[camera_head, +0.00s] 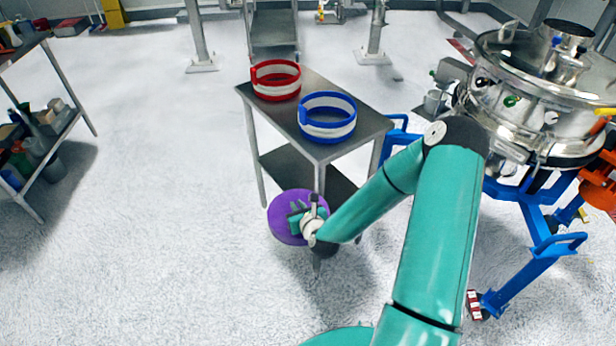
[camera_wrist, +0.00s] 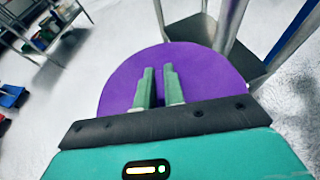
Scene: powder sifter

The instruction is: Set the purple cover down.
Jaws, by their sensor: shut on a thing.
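The purple cover (camera_head: 278,228) is a flat round disc, seen in the head view in front of the small metal table. My gripper (camera_head: 304,212) is at the cover and shut on it. In the wrist view the cover (camera_wrist: 195,62) spreads beyond both green fingers of my gripper (camera_wrist: 160,85). The fingers are close together over its middle; the part between them is hidden. The cover appears held in the air beside the table's lower shelf. Its exact height above the floor is hard to tell.
The metal table (camera_head: 350,98) bears a red-and-white ring (camera_head: 276,92) and a blue-and-white ring (camera_head: 327,131). A steel sifter machine (camera_head: 540,95) on a blue frame (camera_head: 541,262) stands at right. A shelf rack (camera_head: 50,135) stands at left. The floor (camera_head: 150,230) between is clear.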

